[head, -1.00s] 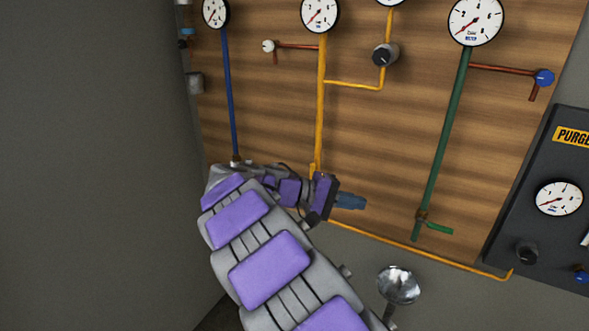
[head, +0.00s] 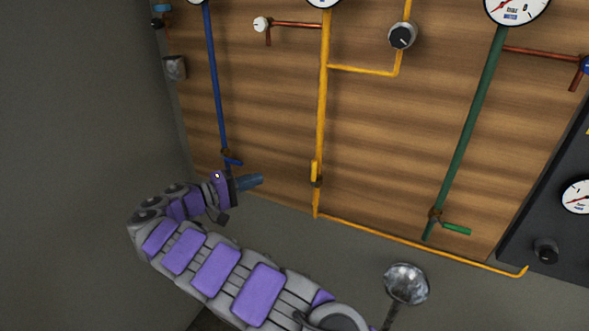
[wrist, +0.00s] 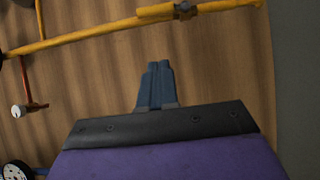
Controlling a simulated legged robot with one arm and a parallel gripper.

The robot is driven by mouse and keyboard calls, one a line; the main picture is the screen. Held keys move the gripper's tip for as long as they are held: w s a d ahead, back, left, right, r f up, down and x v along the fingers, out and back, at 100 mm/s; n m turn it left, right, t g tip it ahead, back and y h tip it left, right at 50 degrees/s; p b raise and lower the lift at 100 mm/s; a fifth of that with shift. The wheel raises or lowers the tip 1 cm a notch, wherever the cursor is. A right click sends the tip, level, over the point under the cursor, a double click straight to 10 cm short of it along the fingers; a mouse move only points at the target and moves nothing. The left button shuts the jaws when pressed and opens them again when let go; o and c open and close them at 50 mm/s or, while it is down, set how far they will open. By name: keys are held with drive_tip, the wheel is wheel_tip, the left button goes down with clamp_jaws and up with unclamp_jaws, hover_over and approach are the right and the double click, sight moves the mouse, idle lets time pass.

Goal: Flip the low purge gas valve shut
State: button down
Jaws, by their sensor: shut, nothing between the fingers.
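The yellow valve (head: 316,175) sits low on the vertical yellow pipe (head: 322,110). Its yellow handle points up along the pipe. In the wrist view this valve (wrist: 183,10) shows at the top edge, its handle in line with the pipe. No label on it is legible. My gripper (head: 257,180) is to the left of the yellow valve in the head view, between the blue and yellow pipes. Its blue fingers are shut and empty. In the wrist view my gripper (wrist: 157,66) points toward the yellow pipe, with a gap between them.
A blue pipe (head: 215,80) with a blue handle stands left. A green pipe (head: 468,130) with a green handle set crosswise stands right. A thin yellow pipe (head: 420,247) runs along the board's bottom edge. A dark gauge panel (head: 545,215) is at far right. A grey wall bounds the left.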

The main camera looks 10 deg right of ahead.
drive_tip(key=shift+d, duration=0.1)
idle(0.3)
drive_tip(key=b, duration=0.2)
approach(314, 173)
drive_tip(key=w+d, duration=0.3)
drive_tip(key=w, duration=0.3)
drive_tip(key=shift+s+d+r+b, duration=0.2)
drive_tip(key=shift+s+d+b, duration=0.2)
drive_tip(key=shift+s+d, duration=0.6)
drive_tip(key=shift+w+d, duration=0.15)
